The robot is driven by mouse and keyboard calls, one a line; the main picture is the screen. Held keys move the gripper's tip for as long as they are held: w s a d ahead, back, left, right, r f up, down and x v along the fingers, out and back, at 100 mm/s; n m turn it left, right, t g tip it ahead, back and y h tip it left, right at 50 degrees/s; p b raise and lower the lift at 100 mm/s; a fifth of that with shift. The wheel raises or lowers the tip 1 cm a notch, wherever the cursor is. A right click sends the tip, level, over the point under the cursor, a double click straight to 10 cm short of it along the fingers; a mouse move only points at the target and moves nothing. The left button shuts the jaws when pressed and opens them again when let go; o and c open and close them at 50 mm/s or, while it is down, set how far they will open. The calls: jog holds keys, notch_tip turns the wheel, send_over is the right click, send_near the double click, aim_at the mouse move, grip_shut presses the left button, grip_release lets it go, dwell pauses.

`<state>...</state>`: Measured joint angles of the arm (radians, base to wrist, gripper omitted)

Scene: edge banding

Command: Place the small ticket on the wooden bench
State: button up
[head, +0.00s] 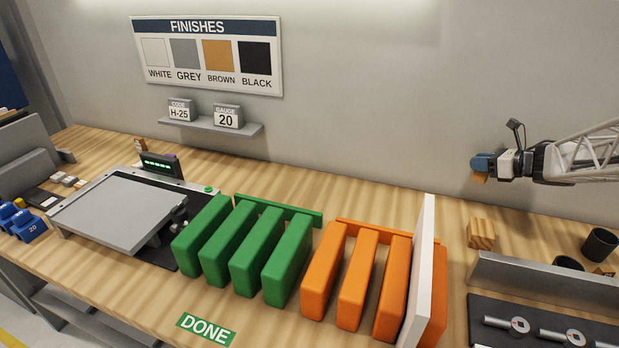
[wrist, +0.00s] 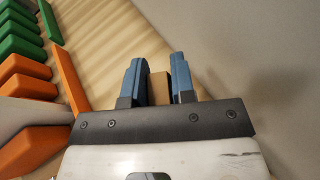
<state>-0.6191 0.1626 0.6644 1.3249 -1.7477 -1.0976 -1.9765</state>
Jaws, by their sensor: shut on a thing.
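My gripper (head: 481,170) is in the air at the right, above the back of the wooden bench (head: 370,197) and near the wall. In the wrist view its blue fingers (wrist: 155,82) are shut on a small tan piece, which I take to be the small ticket (wrist: 159,88). The ticket (head: 479,180) shows in the head view as a brown bit below the fingertips, apart from the bench. No writing on it can be read. Part of the bench (wrist: 95,45) shows beyond the fingers in the wrist view.
A wooden block (head: 481,233) stands on the bench below my gripper. Orange dividers (head: 357,270), a white upright panel (head: 419,270) and green dividers (head: 243,250) stand to the left. A dark cup (head: 600,244) and a grey metal rail (head: 540,283) are at the right.

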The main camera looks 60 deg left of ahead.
jog(key=s+a+f+n+g+h, duration=0.2)
jog(key=s+a+n+g, duration=0.3)
jog(key=s+a, duration=0.6)
jog(key=s+h, duration=0.1)
jog(key=s, duration=0.1)
jog(key=shift+s+a+f+n+g, duration=0.15)
jog(key=shift+s+a+n+g, duration=0.15)
jog(key=shift+a+n, duration=0.1)
jog(key=shift+f, duration=0.1)
send_over(404, 203)
jog(key=shift+w+a+f, duration=0.1)
jog(key=shift+f, duration=2.95)
jog(key=shift+f, duration=1.85)
jog(key=o, duration=0.9)
jog(key=shift+f, duration=0.1)
